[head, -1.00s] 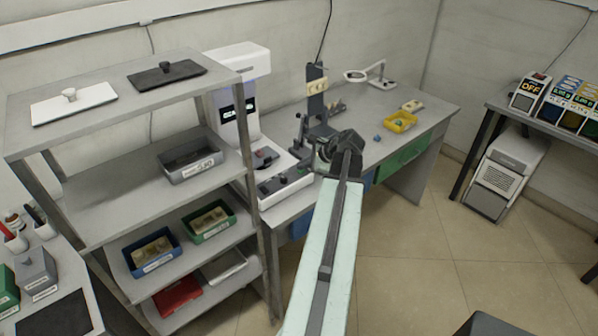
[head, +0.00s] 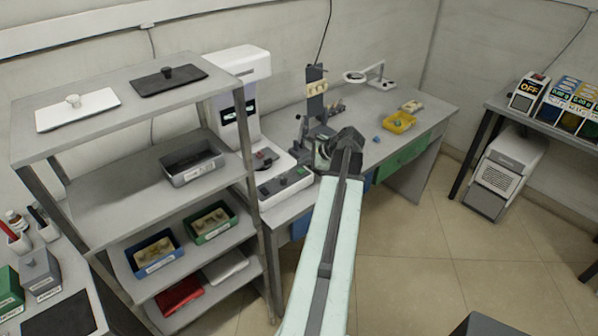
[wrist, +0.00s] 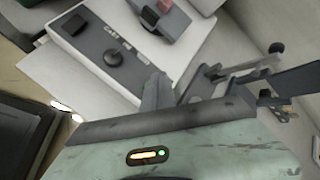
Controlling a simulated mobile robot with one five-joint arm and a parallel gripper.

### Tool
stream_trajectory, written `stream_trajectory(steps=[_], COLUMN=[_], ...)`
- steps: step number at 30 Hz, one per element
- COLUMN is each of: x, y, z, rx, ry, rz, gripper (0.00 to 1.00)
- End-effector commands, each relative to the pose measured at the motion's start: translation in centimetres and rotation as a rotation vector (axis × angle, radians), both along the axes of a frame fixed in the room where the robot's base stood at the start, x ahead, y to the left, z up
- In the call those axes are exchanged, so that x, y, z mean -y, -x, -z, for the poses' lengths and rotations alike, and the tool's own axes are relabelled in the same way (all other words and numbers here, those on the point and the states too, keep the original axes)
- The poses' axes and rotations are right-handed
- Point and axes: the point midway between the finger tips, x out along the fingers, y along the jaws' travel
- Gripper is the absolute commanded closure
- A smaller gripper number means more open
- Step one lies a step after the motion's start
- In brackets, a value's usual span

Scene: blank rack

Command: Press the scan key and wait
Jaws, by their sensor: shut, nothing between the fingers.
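A white machine (head: 238,105) with a small dark screen (head: 238,111) stands on the bench beside the rack. Its low base carries a grey panel (head: 286,182) with small keys and a dark round knob. The wrist view shows the panel with the round knob (wrist: 113,58), a square black key (wrist: 75,25) and a red part (wrist: 165,5). I cannot tell which one is the scan key. My gripper (wrist: 157,92) is shut and empty, beside the panel's edge in that view. In the head view my arm hides most of it, just right of the machine's base.
A grey rack (head: 100,190) with bins and two lids stands at left. A dark upright stand (head: 315,100) is close behind my wrist.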

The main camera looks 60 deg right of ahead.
Motion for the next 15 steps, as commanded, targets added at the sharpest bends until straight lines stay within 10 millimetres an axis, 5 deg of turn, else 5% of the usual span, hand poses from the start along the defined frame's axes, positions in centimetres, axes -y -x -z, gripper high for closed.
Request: stream_trajectory(steps=[15], x=[0.0], y=[0.0], z=[-5.1], rx=[0.000], ry=[0.000], rz=[0.000], gripper=[1.00])
